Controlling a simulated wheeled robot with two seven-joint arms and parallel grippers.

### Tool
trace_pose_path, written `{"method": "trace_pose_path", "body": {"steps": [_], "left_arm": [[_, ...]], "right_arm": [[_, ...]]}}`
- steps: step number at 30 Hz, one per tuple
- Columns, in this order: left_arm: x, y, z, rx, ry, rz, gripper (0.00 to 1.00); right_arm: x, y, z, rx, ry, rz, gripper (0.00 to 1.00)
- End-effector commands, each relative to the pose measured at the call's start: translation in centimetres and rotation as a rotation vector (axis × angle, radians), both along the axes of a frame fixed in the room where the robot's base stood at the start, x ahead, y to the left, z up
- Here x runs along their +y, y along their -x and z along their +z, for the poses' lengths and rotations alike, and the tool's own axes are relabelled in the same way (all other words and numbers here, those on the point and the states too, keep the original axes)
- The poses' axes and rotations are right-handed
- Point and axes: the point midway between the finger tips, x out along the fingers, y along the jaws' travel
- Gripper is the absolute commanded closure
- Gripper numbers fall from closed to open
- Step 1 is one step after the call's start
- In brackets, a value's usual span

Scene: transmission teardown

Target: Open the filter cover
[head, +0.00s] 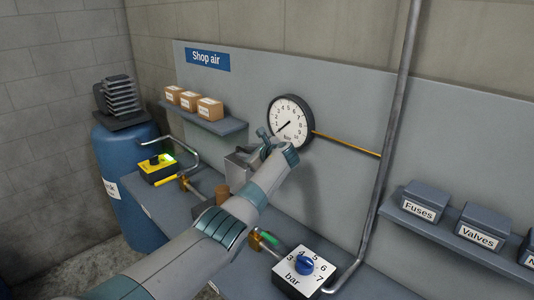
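A grey box-like part (238,170) stands on the bench line in the middle of the head view, partly hidden by my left arm; it may be the filter cover, but no label shows. A small brown cylinder (222,192) sits just below and left of it. My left gripper (264,140) is at the upper right of the grey box, in front of the wall panel and below the gauge. My wrist hides part of it, and I cannot tell whether its fingers are open or touching anything. My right gripper is not in view.
A round gauge (291,122) hangs behind the gripper. A yellow switch box (158,168) with a green light and a yellow lever (167,180) are at left. A blue-knobbed bar dial (303,266) is at front. A vertical pipe (397,130) and bin shelf (455,236) stand right.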

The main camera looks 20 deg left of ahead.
Motion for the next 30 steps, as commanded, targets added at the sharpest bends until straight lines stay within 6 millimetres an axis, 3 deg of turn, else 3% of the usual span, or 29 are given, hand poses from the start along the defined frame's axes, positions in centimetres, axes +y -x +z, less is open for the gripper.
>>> {"method": "trace_pose_path", "body": {"steps": [24,30], "left_arm": [[-9.7,5.8,3.8,-0.002,0.003,-0.003,0.72],[-10.9,6.7,4.5,0.000,0.002,0.000,0.72]], "right_arm": [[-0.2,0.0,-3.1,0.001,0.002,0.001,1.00],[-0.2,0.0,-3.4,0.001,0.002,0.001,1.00]]}}
